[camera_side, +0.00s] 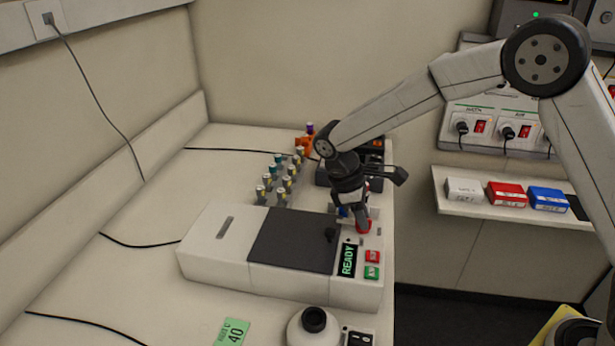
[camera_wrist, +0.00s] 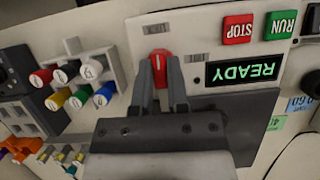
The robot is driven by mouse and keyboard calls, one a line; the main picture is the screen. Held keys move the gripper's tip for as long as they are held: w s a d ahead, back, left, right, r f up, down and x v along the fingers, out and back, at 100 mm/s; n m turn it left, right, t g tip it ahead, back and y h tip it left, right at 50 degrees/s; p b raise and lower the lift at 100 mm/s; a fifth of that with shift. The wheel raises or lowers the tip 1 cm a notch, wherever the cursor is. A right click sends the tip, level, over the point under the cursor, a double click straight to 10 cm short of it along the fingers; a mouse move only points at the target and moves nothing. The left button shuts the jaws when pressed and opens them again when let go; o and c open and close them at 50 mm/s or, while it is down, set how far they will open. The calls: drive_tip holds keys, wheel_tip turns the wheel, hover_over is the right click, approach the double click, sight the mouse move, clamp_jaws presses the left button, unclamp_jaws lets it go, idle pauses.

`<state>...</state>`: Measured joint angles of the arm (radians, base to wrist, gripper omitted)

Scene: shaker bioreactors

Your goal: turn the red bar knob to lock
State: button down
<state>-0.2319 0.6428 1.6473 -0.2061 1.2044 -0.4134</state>
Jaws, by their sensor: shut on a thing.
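The red bar knob (camera_wrist: 160,57) sits on the light panel of a white shaker unit (camera_side: 215,245). It also shows in the side view (camera_side: 364,227), partly hidden by my gripper (camera_side: 359,213). In the wrist view, my gripper (camera_wrist: 161,72) has one finger on each side of the knob and is shut on it. The bar appears to point toward a small label at the top of the wrist view. Another small label lies to its right. Neither is clearly readable.
The unit has a READY display (camera_wrist: 241,71), a red STOP button (camera_wrist: 238,29), a green RUN button (camera_wrist: 281,25) and a dark lid (camera_side: 292,240). A rack of several coloured-cap tubes (camera_wrist: 68,76) stands close beside the unit.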

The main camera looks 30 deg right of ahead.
sight(352, 223)
drive_tip(key=shift+n, duration=0.3)
drive_tip(key=c, duration=0.6)
unclamp_jaws()
drive_tip(key=shift+r, duration=0.1)
drive_tip(key=shift+v, duration=3.85)
drive_tip(key=shift+s, duration=0.1)
drive_tip(key=shift+s+d+t, duration=0.3)
drive_tip(key=shift+d, duration=0.05)
drive_tip(key=s+d+f+m+t+y, duration=0.1)
drive_tip(key=s+d+f+m, duration=0.1)
drive_tip(key=s, duration=0.3)
drive_tip(key=s+d+f+m+t+y, duration=0.1)
drive_tip(key=s+d+f+m+t, duration=0.1)
drive_tip(key=s+d+m, duration=0.1)
drive_tip(key=s+d+f+m+t+y, duration=0.1)
drive_tip(key=s+d+f+m+t, duration=0.1)
drive_tip(key=s, duration=0.6)
drive_tip(key=shift+d+f+m, duration=0.4)
drive_tip(key=shift+d+m, duration=0.1)
drive_tip(key=shift+m, duration=0.6)
